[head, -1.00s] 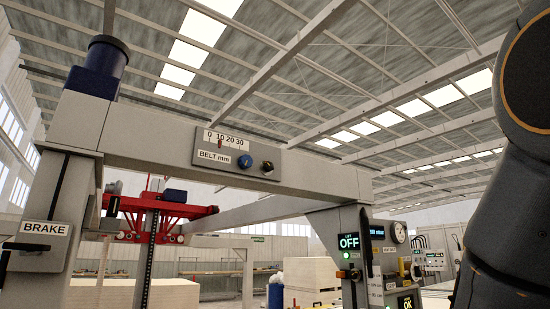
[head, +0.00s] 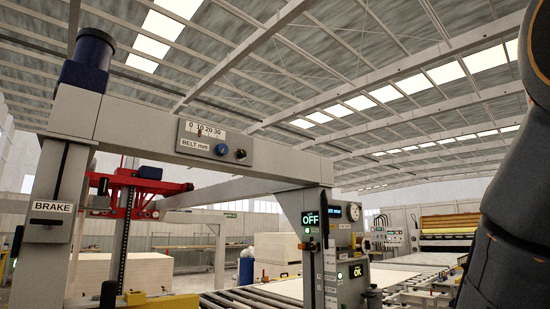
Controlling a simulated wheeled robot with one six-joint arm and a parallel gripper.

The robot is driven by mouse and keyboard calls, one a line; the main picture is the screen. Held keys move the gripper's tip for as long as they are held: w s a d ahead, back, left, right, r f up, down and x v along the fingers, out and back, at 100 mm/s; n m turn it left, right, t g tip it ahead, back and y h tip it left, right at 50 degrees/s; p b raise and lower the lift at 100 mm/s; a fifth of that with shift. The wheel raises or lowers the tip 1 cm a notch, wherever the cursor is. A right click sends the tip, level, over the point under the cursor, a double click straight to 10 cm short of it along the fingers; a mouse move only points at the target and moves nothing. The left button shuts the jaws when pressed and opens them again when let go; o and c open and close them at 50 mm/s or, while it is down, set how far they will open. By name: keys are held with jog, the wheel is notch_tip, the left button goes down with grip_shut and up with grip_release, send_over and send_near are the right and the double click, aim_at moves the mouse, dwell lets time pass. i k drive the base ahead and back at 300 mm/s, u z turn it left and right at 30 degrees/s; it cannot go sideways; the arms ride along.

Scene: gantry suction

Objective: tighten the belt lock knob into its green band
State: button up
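The belt panel (head: 189,141), marked "BELT mm", is on the gantry's grey cross beam, high in the head view. Its scale (head: 207,131) runs from 0 to 30, with a small reddish pointer near 10. A blue knob (head: 221,149) and a smaller black knob (head: 240,154) sit to its right. Neither carries a readable name, so I cannot tell which is the lock knob. A green band is too small to make out at either knob. My gripper is not in view; only part of my dark arm shows at the right edge.
A "BRAKE" box (head: 49,232) is on the left post. A red carriage (head: 128,184) hangs behind the beam. A roller conveyor (head: 240,301) runs below.

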aim_at(242, 154)
jog(key=z, duration=0.65)
jog(key=i, duration=1.2)
jog(key=u, duration=0.15)
